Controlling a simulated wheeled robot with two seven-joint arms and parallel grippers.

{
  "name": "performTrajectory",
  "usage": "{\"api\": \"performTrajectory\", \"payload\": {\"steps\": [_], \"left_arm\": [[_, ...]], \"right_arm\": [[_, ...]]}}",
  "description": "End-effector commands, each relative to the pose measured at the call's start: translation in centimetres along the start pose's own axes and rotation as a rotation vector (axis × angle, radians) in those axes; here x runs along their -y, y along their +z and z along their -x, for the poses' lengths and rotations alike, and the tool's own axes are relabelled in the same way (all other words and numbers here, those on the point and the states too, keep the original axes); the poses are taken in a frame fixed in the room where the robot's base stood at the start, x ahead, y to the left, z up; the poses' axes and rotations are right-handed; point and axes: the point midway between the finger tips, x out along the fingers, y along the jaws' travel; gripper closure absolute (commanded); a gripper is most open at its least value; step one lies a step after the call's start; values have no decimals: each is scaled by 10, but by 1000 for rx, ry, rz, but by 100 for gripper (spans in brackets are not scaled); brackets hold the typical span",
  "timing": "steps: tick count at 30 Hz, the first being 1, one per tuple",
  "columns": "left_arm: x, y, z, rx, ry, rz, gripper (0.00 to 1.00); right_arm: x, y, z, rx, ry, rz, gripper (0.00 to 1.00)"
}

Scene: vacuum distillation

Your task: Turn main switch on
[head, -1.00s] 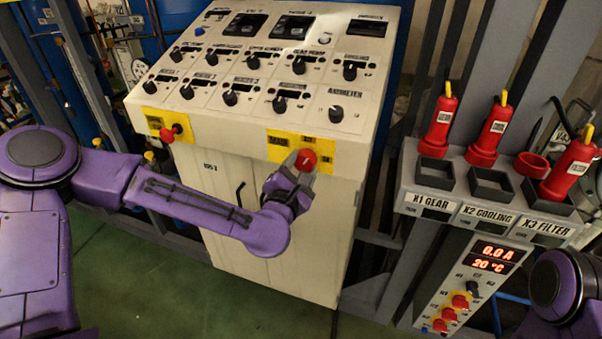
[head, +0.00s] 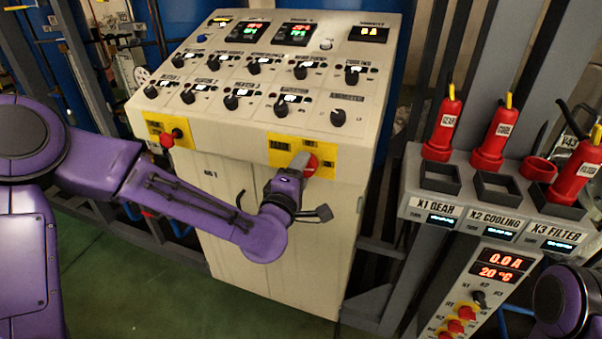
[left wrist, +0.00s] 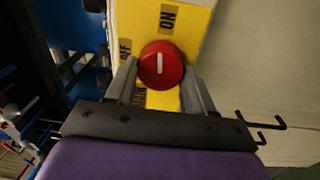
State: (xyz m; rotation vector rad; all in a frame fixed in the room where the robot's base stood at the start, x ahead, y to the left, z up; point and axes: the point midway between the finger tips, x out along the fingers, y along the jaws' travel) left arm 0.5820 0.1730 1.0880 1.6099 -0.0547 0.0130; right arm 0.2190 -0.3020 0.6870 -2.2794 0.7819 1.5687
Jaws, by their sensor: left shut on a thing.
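The main switch is a red knob (head: 311,167) on a yellow plate (head: 282,150) at the front edge of the grey console. My left gripper (head: 300,170) is shut on the knob, partly covering it in the head view. In the left wrist view the red knob (left wrist: 161,65) sits between the two grey fingers, and its white mark points roughly toward the ON label (left wrist: 168,18). The OFF label (left wrist: 125,50) is beside the left finger. My right gripper is not in view.
The console's displays (head: 293,34) are lit. A second yellow plate with a red button (head: 171,137) is to the left. At the right, red plugs (head: 442,125) stand by the X1, X2 and X3 holders above a panel reading 0.0 A and 20 °C.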

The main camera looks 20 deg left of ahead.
Motion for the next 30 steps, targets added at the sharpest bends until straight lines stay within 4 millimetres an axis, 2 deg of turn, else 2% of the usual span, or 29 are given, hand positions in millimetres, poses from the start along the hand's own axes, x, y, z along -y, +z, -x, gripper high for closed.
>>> {"api": "performTrajectory", "payload": {"steps": [12, 27, 28, 30], "left_arm": [[-1, 0, 0, 6, 1, -157, 78], [0, 0, 0, 7, 1, -174, 78], [0, 0, 0, 7, 1, -174, 41], [0, 0, 0, 7, 1, -173, 22]], "right_arm": [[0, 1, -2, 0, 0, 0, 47], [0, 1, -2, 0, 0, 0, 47], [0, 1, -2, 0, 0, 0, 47], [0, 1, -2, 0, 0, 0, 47]]}}
